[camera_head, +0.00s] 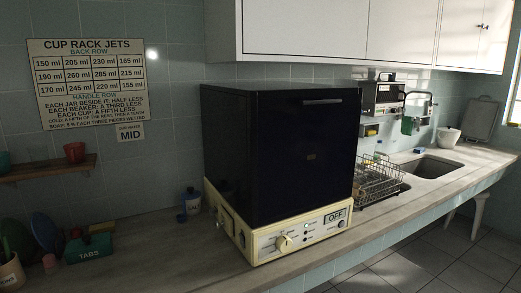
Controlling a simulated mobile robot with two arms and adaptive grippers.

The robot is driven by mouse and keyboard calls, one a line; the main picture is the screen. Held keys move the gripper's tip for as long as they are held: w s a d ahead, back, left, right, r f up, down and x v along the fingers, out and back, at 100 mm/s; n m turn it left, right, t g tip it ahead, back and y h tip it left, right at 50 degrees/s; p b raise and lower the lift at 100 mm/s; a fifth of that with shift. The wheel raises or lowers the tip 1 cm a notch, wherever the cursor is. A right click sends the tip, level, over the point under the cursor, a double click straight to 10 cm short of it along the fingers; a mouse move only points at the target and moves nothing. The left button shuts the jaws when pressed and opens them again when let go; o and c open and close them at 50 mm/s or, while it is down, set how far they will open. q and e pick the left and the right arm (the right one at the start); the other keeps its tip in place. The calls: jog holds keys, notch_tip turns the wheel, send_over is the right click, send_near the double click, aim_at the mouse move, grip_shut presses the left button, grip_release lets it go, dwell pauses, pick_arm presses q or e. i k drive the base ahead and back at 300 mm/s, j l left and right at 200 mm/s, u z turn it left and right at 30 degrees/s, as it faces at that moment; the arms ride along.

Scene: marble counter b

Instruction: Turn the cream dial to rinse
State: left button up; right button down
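A black box-shaped machine (290,150) with a door handle near its top stands on the counter in the middle of the view. Its cream base carries a sloping front panel (318,228). The cream dial (285,243) sits on the left part of this panel, with dark markings around it too small to read. Its exact pointing direction is unclear. A small display (336,216) at the panel's right reads OFF. Small buttons or lights lie between dial and display. Neither of my grippers is in view.
Left on the counter are a green box marked TABS (89,249), plates and a pot. A CUP RACK JETS chart (88,80) hangs on the wall. A dish rack (378,182) and sink are right. The counter before the machine is clear.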

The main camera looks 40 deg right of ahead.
aim_at(284, 243)
jog(key=z, duration=1.25)
jog(key=k, duration=0.1)
